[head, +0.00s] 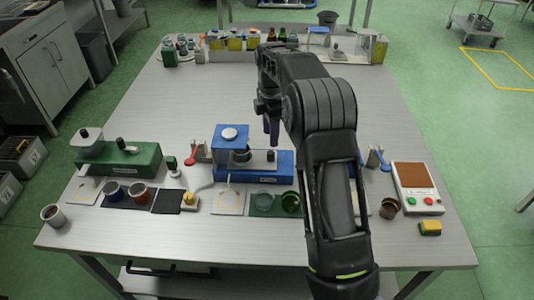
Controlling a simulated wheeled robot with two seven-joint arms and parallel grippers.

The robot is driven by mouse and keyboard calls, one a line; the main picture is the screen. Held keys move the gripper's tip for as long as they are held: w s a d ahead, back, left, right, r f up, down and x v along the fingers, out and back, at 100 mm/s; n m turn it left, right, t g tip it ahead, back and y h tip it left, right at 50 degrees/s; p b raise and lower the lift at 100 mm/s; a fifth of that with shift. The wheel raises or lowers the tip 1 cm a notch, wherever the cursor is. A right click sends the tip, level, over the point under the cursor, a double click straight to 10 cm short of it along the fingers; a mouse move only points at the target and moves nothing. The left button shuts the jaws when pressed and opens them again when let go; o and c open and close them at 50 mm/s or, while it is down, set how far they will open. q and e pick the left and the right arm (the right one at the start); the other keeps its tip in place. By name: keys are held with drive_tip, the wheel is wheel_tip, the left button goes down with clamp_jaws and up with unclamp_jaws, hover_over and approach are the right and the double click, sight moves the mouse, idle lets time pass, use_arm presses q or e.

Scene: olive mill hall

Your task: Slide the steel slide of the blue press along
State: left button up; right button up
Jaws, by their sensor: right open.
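The blue press (284,178) stands on the grey table, left of my right arm. Its blue block with a round pale top (229,134) is at its left end. Small steel and dark parts show on the base right of the block, with a dark knob (271,156) near the right end. The wrist hides part of the gripper. My left gripper is out of view.
A green press (142,160) stands at the left. A control box (417,180) and yellow block (430,228) are at the right. Jars line the back. The middle table behind the presses is clear.

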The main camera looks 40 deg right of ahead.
sight(270, 152)
drive_tip(key=shift+d+f+n, duration=0.1)
drive_tip(key=shift+n, duration=0.5)
wheel_tip(270, 152, down, 8)
drive_tip(key=shift+r+p, duration=0.15)
drive_tip(key=shift+p, duration=0.65)
clamp_jaws()
idle(0.9)
